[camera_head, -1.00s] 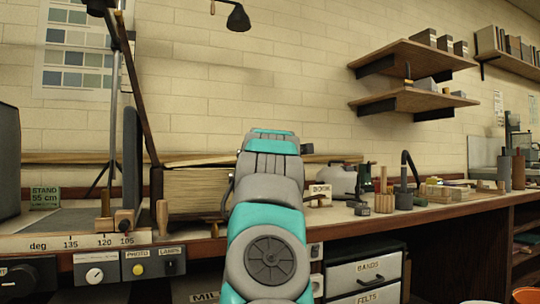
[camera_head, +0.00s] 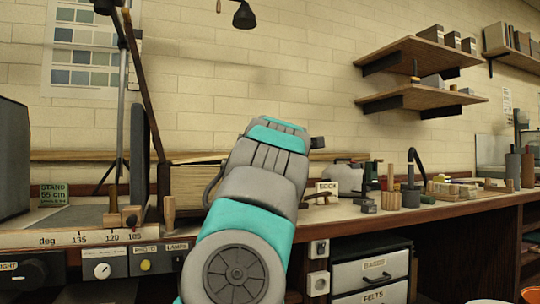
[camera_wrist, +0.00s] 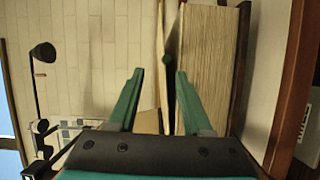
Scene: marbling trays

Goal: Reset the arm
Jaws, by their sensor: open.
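My gripper (camera_wrist: 156,100) shows in the wrist view with its two green fingers spread apart and nothing between them. Beyond the fingers are a dark upright edge and a thick book-like block with pale page edges (camera_wrist: 210,70). In the head view my teal and grey arm rises in the middle and reaches toward the bench; the gripper itself is hidden behind the arm there. The page block (camera_head: 190,188) stands on the bench just left of my arm.
The wooden bench (camera_head: 440,211) runs across the view, with blocks and small tools right of my arm. A stand pole (camera_head: 122,100) rises at left. Drawers (camera_head: 370,272) sit below the bench.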

